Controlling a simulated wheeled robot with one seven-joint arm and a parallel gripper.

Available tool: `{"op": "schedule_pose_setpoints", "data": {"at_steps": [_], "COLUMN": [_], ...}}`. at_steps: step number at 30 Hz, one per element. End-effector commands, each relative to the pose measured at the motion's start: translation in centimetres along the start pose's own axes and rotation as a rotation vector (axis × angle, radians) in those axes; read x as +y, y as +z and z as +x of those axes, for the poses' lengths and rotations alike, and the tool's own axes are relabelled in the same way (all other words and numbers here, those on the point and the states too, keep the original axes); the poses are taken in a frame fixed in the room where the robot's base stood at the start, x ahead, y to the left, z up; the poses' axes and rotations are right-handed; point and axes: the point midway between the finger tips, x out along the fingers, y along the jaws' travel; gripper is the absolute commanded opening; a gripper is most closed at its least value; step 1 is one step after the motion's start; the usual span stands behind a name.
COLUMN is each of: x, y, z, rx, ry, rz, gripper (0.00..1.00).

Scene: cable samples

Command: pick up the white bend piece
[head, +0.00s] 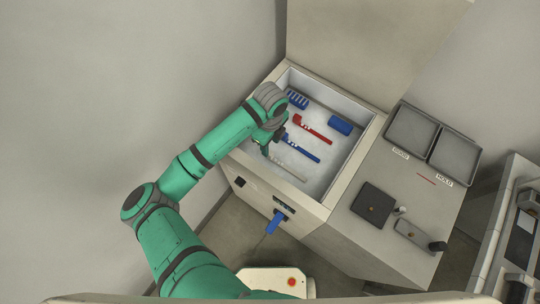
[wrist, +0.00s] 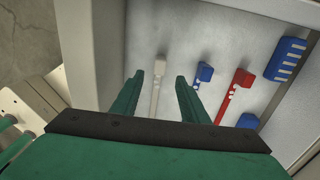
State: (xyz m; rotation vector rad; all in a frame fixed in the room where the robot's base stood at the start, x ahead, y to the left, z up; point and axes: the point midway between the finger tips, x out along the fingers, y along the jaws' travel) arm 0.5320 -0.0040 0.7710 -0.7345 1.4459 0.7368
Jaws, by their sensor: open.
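The white bend piece (head: 288,172) is a thin pale strip lying on the bin floor, nearest the bin's front wall. In the wrist view the white bend piece (wrist: 158,70) has a small pale block at its far end, and its strip runs back between my fingers. My gripper (wrist: 159,80) is open, with one green finger on each side of the strip in the picture. Its height above the floor is hard to tell. In the head view my gripper (head: 264,148) is over the left part of the bin, partly hidden by my wrist.
A blue piece (head: 302,151) and a red piece (head: 313,129) lie beside it. A blue slotted block (head: 297,99) and a blue block (head: 340,125) are farther back. The bin wall (wrist: 107,50) stands left of my fingers. Two grey trays (head: 411,132) sit right.

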Motion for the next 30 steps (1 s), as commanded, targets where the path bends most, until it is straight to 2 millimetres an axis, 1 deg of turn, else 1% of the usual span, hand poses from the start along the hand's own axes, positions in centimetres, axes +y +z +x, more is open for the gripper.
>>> {"op": "schedule_pose_setpoints", "data": {"at_steps": [1, 4, 11, 13, 21, 24, 29, 30], "x": [0.0, 0.0, 0.0, 0.1, 0.2, 0.2, 0.2, 0.2], "y": [0.0, 0.0, 0.0, 0.0, 0.1, 0.1, 0.1, 0.1], "z": [0.7, 1.9, 2.9, 3.5, 7.2, 7.7, 7.7, 7.7], "rx": [0.001, 0.001, -0.001, 0.000, 0.000, -0.003, -0.003, -0.003], "ry": [0.000, -0.001, -0.002, -0.002, -0.002, -0.002, -0.002, -0.002], "rz": [-0.003, -0.001, -0.001, -0.001, -0.002, -0.002, -0.001, -0.001], "gripper": [0.41, 0.41, 0.41, 0.41, 0.41, 0.41, 0.41, 0.36]}}
